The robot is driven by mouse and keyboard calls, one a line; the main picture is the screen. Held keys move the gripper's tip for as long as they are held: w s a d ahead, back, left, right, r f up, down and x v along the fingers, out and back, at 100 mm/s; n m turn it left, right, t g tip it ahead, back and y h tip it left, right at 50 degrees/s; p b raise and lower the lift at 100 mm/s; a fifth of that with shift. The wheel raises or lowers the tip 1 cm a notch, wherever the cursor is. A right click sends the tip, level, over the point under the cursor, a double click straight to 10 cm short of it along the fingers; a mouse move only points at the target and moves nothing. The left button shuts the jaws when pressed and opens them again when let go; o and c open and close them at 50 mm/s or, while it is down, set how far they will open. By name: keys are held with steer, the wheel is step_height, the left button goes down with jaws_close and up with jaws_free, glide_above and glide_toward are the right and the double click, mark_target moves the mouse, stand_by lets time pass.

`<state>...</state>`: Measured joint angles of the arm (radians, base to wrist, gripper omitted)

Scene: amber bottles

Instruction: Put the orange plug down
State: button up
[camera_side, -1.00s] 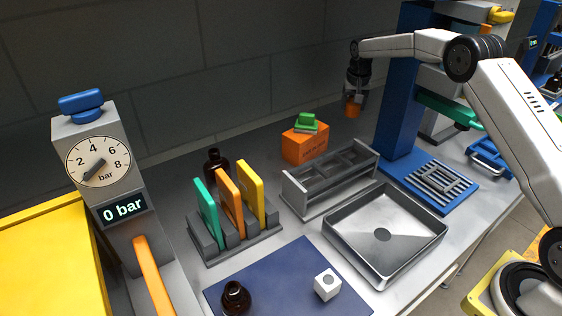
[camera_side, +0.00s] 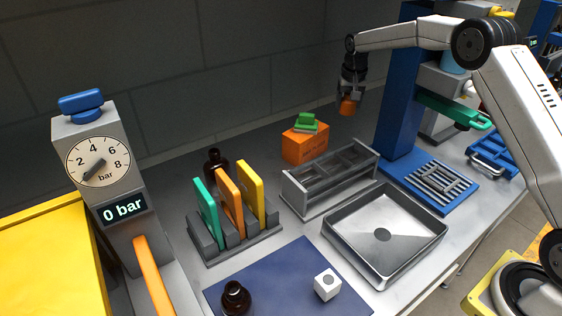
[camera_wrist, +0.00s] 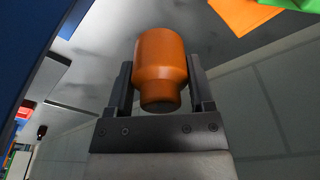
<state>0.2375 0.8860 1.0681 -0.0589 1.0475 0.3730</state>
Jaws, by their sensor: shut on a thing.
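The orange plug (camera_wrist: 161,62) is held between the two fingers of my gripper (camera_wrist: 160,95) in the wrist view, its narrower end toward the palm. In the side view the plug (camera_side: 347,107) shows at the tip of my gripper (camera_side: 350,97), above the bench near the back wall. It is left of the blue column and behind the grey rack. The gripper is shut on the plug and tilted a little.
An orange box (camera_side: 304,144) with green pieces on top stands left of the plug. A grey rack (camera_side: 330,180) and a metal tray (camera_side: 387,235) are in front. The blue column (camera_side: 402,95) stands close on the right. Two dark bottles are at left.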

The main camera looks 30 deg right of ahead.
steer(key=s+a+r+n, duration=0.2)
steer(key=s+a+r, duration=0.45)
steer(key=a, duration=0.35)
steer(key=n+y, duration=0.3)
steer(key=n, duration=1.5)
glide_above(265, 182)
steer(key=s+d+x, duration=0.1)
steer(key=x, duration=0.9)
steer(key=shift+s+d+f+g, duration=0.3)
steer(key=shift+d+f, duration=0.1)
steer(key=shift+d, duration=0.2)
steer(key=shift+f, duration=4)
steer(key=shift+f, duration=0.1)
steer(key=o, duration=1.3)
steer(key=shift+c, duration=0.2)
